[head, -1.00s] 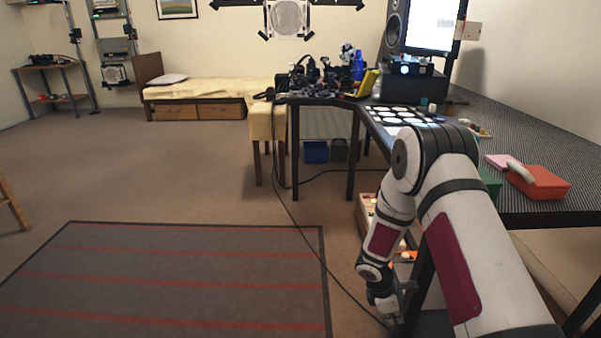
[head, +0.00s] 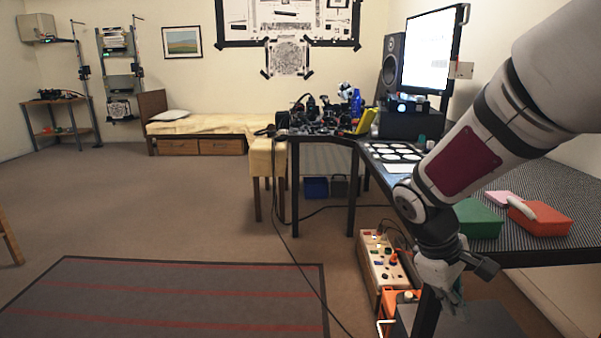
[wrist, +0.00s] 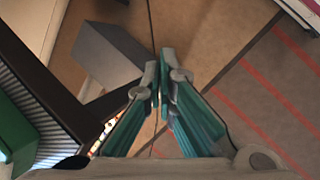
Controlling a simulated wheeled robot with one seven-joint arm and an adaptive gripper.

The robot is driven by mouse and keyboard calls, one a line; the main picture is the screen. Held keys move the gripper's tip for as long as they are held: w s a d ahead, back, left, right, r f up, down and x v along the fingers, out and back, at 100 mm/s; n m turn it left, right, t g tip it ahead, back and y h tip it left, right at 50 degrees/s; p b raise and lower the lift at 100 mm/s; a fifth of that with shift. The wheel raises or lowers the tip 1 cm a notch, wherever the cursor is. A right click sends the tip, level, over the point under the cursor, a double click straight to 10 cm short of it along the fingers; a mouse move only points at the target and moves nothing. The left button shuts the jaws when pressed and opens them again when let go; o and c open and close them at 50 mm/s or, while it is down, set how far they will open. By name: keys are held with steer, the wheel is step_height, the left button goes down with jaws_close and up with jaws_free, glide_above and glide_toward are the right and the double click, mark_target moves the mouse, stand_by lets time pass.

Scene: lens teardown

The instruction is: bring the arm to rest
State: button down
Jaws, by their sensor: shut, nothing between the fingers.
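My arm (head: 465,160) reaches down from the upper right in the head view, past the front edge of the dark table. My gripper (head: 453,300) hangs at its lower end, below the tabletop. In the wrist view my gripper (wrist: 160,80) points down toward the floor, its two teal-sided fingers together at the tips. It is shut and holds nothing.
The table (head: 560,180) bears a green box (head: 478,220), an orange box (head: 540,217) and a white-circled mat (head: 395,152). A control panel box (head: 380,262) stands below it. The table edge (wrist: 45,85) is close at left in the wrist view. The striped rug (head: 160,300) is clear.

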steer(key=s+a+r+m+y, duration=0.2)
steer(key=s+a+r, duration=0.1)
steer(key=s, duration=0.6)
steer(key=s+a+r+m+y, duration=0.1)
steer(key=s+a+r+m, duration=0.2)
steer(key=s, duration=0.6)
steer(key=s+a+r+m+y, duration=0.2)
steer(key=s+a+r, duration=0.1)
steer(key=s, duration=0.6)
step_height(320, 180, up, 32)
steer(key=t+p, duration=0.4)
steer(key=p, duration=2.6)
steer(key=shift+d+r+t+p, duration=0.25)
steer(key=shift+d+t+p, duration=0.05)
steer(key=shift+d+p, duration=0.1)
steer(key=shift+a, duration=0.1)
